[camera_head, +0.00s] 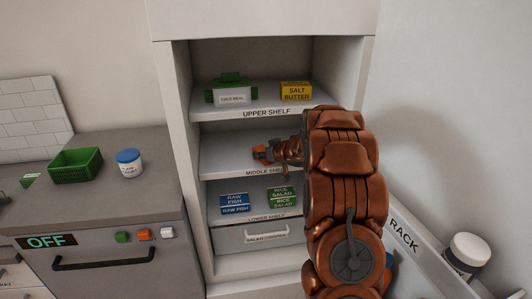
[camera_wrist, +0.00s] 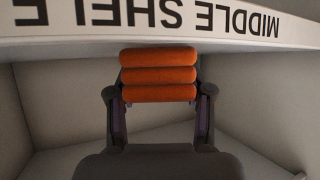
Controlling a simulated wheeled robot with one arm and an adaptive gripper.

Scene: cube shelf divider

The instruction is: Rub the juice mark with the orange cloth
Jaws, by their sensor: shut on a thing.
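My gripper (camera_head: 268,152) reaches into the fridge at the middle shelf (camera_head: 225,160). It is shut on the orange cloth (camera_wrist: 158,75), a ribbed, rolled-looking bundle between the two dark fingers in the wrist view. In the head view the orange cloth (camera_head: 259,153) shows as a small patch at the fingertips. I cannot tell whether the cloth touches the shelf surface. In the wrist view the shelf's labelled front edge (camera_wrist: 45,45) appears upside down, close to the cloth. I see no juice mark; my arm hides the right part of the middle shelf.
The upper shelf (camera_head: 225,113) holds a green-lidded container (camera_head: 231,90) and a yellow salt butter box (camera_head: 296,91). The lower shelf holds raw fish (camera_head: 234,203) and rice salad (camera_head: 281,197) packs. The open door rack (camera_head: 409,237) stands at right, with a white-lidded jar (camera_head: 468,250).

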